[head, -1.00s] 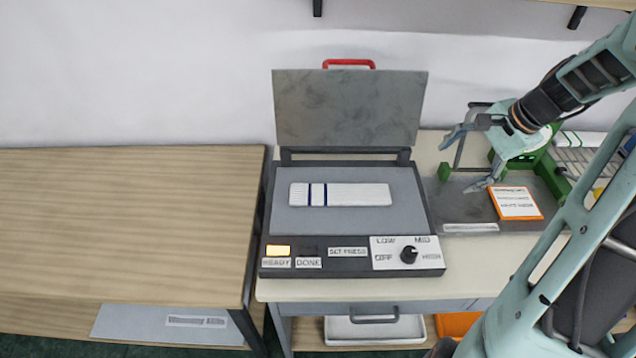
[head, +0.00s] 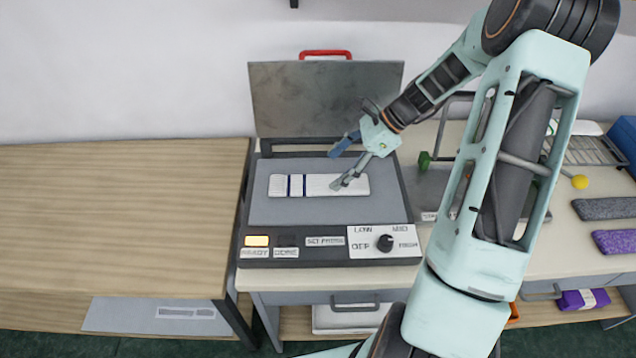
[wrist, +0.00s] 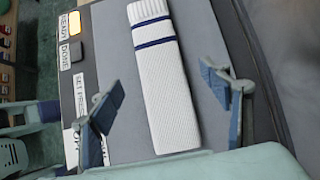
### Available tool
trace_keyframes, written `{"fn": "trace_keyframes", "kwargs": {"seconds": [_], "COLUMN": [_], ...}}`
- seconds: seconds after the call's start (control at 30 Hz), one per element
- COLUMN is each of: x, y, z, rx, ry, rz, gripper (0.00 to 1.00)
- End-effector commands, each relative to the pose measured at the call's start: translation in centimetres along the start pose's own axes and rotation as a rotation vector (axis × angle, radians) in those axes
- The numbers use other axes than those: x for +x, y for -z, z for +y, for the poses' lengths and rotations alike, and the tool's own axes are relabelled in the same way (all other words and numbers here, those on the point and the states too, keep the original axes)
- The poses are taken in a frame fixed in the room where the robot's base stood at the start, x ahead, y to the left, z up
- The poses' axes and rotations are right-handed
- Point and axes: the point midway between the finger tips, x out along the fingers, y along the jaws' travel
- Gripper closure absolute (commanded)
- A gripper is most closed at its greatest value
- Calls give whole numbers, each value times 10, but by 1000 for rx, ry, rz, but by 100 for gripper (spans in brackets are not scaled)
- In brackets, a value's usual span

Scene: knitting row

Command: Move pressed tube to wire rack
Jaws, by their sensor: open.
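The pressed tube (head: 318,186) is a flat white knitted piece with dark blue stripes near its left end. It lies on the grey bed of the open press (head: 384,208). My gripper (head: 342,170) is open above the tube's right end. In the wrist view the white tube (wrist: 165,85) runs lengthwise between the two spread fingers of my gripper (wrist: 165,105), and neither finger visibly grips it. The wire rack (head: 590,152) shows at the right behind my arm, partly hidden.
The press lid (head: 325,98) with its red handle (head: 326,54) stands raised behind the bed. A yellow READY light (head: 256,241) is lit. Grey (head: 605,208) and purple (head: 615,241) knitted pieces lie at the right. The wooden table (head: 110,215) at left is bare.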

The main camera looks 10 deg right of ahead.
Motion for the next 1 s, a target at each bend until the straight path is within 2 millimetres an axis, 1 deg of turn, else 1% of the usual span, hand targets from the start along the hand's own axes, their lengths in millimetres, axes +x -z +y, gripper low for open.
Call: {"fn": "trace_keyframes", "kwargs": {"seconds": [0.13,0.3,0.4,0.5,0.7,1.0], "x": [13,40,50,54,54,54], "y": [-2,-3,-2,-2,-2,-2], "z": [1,2,2,1,1,1], "rx": [-1,-2,-1,-2,-3,-2], "ry": [-3,-3,-2,0,1,1], "rz": [-2,-2,0,1,1,1], "gripper": [29,29,29,29,30,63]}}
